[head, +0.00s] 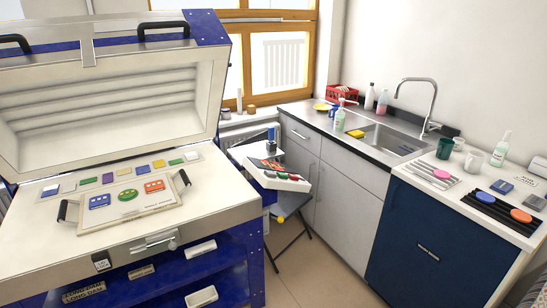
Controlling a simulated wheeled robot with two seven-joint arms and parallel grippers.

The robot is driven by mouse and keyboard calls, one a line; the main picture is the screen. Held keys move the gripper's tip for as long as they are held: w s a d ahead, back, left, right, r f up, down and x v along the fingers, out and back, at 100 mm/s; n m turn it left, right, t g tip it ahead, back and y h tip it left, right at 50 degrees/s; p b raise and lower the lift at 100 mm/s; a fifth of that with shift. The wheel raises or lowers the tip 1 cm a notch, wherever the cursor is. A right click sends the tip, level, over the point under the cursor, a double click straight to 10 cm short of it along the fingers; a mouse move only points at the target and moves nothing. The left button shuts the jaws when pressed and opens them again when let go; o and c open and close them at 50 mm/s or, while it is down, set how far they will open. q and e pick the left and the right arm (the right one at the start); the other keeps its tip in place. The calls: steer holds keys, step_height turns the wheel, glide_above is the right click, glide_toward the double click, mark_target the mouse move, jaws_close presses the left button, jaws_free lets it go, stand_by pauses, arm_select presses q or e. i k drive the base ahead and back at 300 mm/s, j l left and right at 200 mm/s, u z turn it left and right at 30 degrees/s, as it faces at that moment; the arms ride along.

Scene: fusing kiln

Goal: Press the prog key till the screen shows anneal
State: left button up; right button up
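The kiln controller (278,177) is a white sloped box on a small folding stand, between the kiln and the sink counter. Its upper face has a dark panel with red and other coloured marks (268,165); I cannot read any text on it. Along its front edge is a row of keys (280,176) in red and green; their labels are too small to read, so I cannot tell which is the prog key. Neither of my grippers shows in the head view, and nothing is seen touching the controller.
The large kiln (210,170) stands at left with its lid up, holding a handled board (125,222) with coloured glass pieces. A grey sink cabinet (345,190) and a blue cabinet (425,235) stand at right. Open floor (315,255) lies in front of the stand.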

mark_target(269, 173)
steer(key=i, duration=2.25)
steer(key=k+l+u, duration=0.1)
steer(key=l+u, duration=0.35)
steer(key=l, duration=0.95)
